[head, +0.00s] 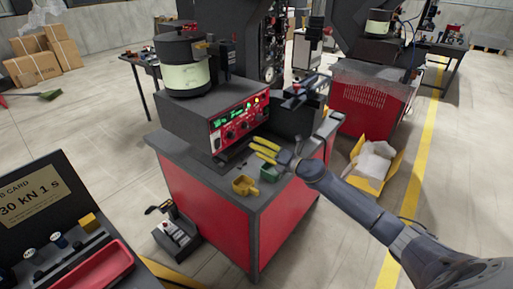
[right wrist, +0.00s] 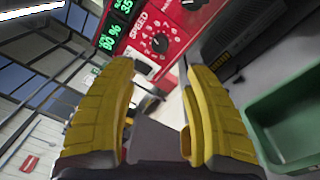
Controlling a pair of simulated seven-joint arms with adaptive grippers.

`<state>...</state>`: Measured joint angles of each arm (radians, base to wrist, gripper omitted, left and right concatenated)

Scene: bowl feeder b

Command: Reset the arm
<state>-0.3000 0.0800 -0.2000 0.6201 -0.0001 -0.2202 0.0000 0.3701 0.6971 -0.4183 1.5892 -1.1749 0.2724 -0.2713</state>
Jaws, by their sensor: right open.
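My right arm (head: 370,212) reaches in from the lower right in the head view. Its gripper (head: 262,149) has yellow fingers and is over the top of the red and dark grey cabinet, in front of the red control panel (head: 240,122). In the right wrist view the two yellow fingers of this gripper (right wrist: 160,75) stand apart with nothing between them. The panel, with its dials and green display, shows beyond them in the right wrist view (right wrist: 158,35). My left gripper is in neither view.
A green bin (head: 271,173) sits close below the right gripper, beside a yellow bin (head: 244,186). A bowl feeder (head: 183,75) stands on the control box. A yellow crate (head: 393,170) with white packing is on the floor at right. A red tray (head: 100,270) is at lower left.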

